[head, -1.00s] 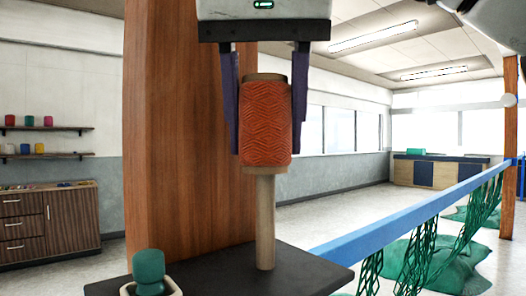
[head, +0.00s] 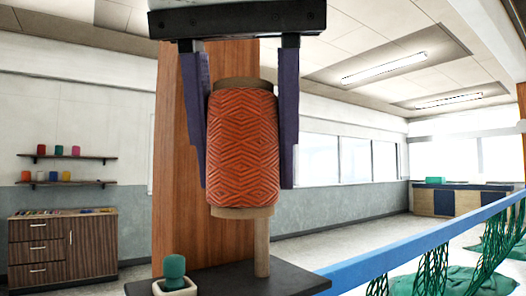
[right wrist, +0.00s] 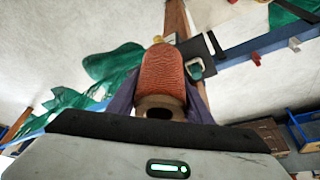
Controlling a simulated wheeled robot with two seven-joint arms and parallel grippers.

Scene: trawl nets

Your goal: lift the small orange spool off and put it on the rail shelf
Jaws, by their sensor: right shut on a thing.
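The small orange spool (head: 242,150), with a zigzag pattern and tan ends, hangs upright in my right gripper (head: 240,172). The gripper's dark purple fingers come down on both sides of it. The wooden peg (head: 262,250) stands on a dark shelf (head: 290,280) below and behind the spool, right of its middle; the peg's top is hidden. The spool looks off the peg and nearer to me. In the right wrist view the spool (right wrist: 163,75) lies between the fingers, with a dark open hole in its near end. I cannot tell which shelf is the rail shelf.
A teal object (head: 175,268) sits in a pale holder on the dark shelf, beside a wooden post (head: 172,150). A blue rail (head: 430,232) with green nets runs to the right. Wall shelves (head: 66,157) with small spools and a drawer cabinet (head: 62,250) stand far left.

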